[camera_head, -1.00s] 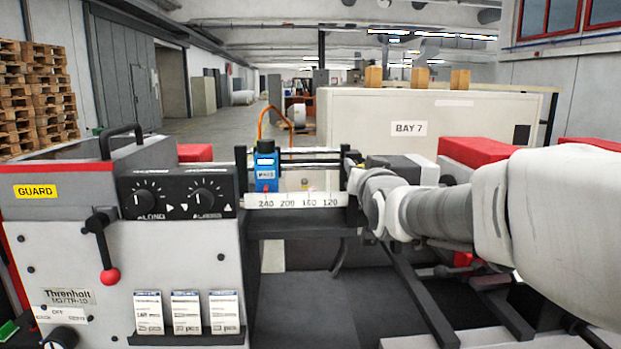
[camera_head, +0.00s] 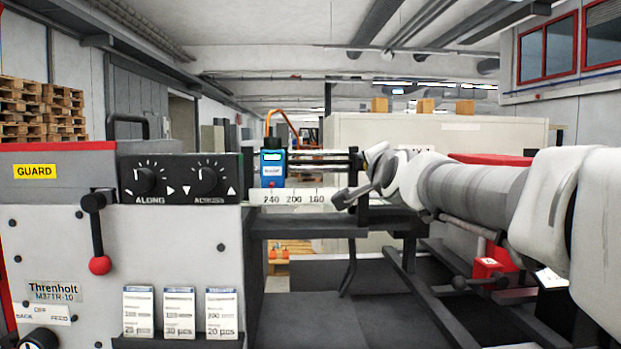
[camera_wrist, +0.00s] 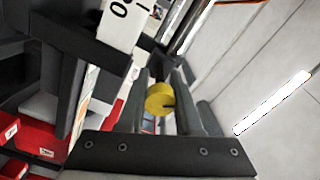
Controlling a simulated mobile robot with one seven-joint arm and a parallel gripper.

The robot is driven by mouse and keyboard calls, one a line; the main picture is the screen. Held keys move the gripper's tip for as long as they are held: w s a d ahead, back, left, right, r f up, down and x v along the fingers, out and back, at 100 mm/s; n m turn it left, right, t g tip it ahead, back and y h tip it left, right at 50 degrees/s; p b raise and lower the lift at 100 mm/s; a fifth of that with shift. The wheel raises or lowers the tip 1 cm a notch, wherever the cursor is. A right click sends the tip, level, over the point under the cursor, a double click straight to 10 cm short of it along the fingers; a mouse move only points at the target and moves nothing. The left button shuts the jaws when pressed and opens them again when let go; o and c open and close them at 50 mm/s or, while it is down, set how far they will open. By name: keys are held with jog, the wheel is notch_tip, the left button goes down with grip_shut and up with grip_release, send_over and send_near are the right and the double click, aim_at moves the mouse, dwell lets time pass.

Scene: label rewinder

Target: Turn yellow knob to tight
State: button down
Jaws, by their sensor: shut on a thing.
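The yellow knob (camera_wrist: 157,97) shows in the wrist view, small and round with a dark notch on its right side. It sits between the two grey fingers of my gripper (camera_wrist: 161,86), which is shut on it. In the head view my gripper (camera_head: 346,194) is at the right end of the white number scale (camera_head: 290,197). The knob cannot be made out in the head view. No tight mark can be read in either view.
The grey machine housing (camera_head: 150,245) with two black dials (camera_head: 180,178) and a red-tipped lever (camera_head: 100,264) stands at left. A blue device (camera_head: 272,165) stands behind the scale. Dark rails (camera_head: 410,285) lie below my arm. Red bins (camera_wrist: 35,140) show in the wrist view.

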jog(key=m+b, duration=0.1)
jog(key=m, duration=0.3)
jog(key=shift+f+m, duration=0.1)
jog(key=shift+m, duration=0.2)
dwell(0.3)
jog(key=c, duration=0.6)
grip_release()
